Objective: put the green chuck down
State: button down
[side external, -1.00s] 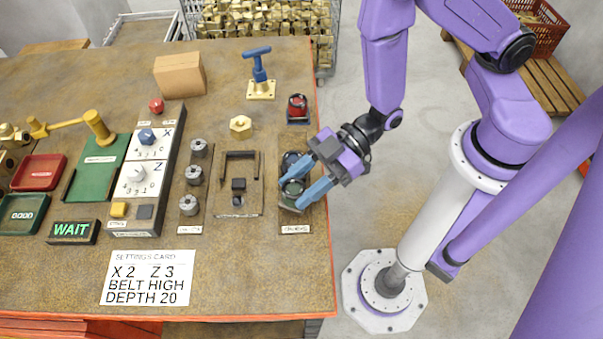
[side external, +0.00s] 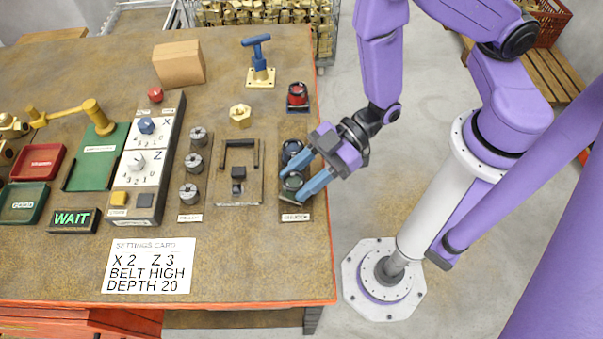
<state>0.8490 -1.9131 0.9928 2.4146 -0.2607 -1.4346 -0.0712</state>
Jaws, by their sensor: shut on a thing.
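The green chuck (side external: 292,182) is a dark, round piece with a green tint, at the near end of the narrow dark chuck board (side external: 297,206) by the table's right edge. My gripper (side external: 296,178) comes in from the right with its two blue fingers around it, shut on it. The fingers hide part of the chuck and the board. I cannot tell whether the chuck touches the board.
A dark blue-toned chuck (side external: 291,149) sits just behind, close to my far finger. A red chuck (side external: 297,94) stands farther back. A fixture plate (side external: 238,190) lies to the left. The front of the table right of the settings card (side external: 149,266) is clear.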

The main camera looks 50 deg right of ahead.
jog(key=shift+f, duration=0.3)
jog(key=shift+c, duration=2.4)
grip_release()
jog(key=shift+f, duration=0.1)
jog(key=shift+d, duration=0.1)
jog(key=v, duration=0.7)
